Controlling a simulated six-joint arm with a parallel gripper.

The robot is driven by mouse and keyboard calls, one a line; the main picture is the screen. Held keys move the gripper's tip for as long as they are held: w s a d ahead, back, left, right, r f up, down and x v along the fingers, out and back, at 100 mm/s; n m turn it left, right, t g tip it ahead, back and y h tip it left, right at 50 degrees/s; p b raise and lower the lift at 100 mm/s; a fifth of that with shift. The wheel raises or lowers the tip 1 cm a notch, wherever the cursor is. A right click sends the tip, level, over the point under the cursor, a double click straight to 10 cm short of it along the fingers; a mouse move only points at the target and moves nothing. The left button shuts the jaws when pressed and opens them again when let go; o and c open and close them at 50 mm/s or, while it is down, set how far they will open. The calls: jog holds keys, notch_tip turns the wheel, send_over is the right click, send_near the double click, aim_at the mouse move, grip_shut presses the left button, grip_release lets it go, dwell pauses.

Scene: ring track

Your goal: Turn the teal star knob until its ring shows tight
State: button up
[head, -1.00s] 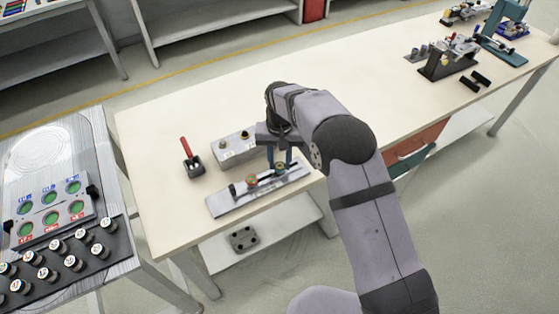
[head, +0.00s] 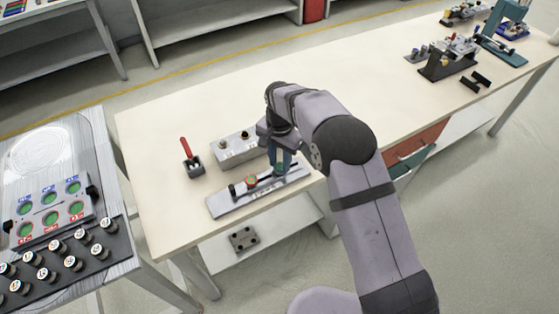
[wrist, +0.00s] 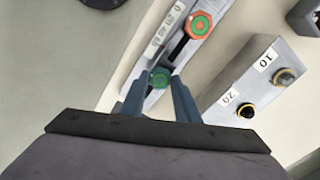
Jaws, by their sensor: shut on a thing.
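The teal star knob (wrist: 160,77) is between the fingertips of my gripper (wrist: 161,84) in the wrist view, and the gripper is shut on it. The knob sits on a long pale plate (head: 228,206) near the table's front edge. In the head view my gripper (head: 282,164) points down over the right part of that plate and mostly hides the knob. The knob's own ring cannot be made out. A green knob with an orange ring (wrist: 199,24) is on the same plate, to the left in the head view (head: 251,182).
A grey block (head: 235,151) with two small knobs stands just behind the plate; its labels read 10 and 20 in the wrist view. A red-handled lever (head: 187,150) stands to the left. The table's middle is clear, with several fixtures at the far right.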

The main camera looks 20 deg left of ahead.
aim_at(280, 166)
jog(key=shift+w+a+r, duration=0.15)
jog(key=shift+w+r, duration=0.1)
jog(key=shift+r, duration=0.1)
jog(key=o, duration=1.1)
jog(key=shift+c, duration=0.2)
jog(key=shift+s+f, duration=0.15)
notch_tip(280, 166, up, 8)
jog(key=b, duration=0.2)
jog(key=shift+f, duration=0.25)
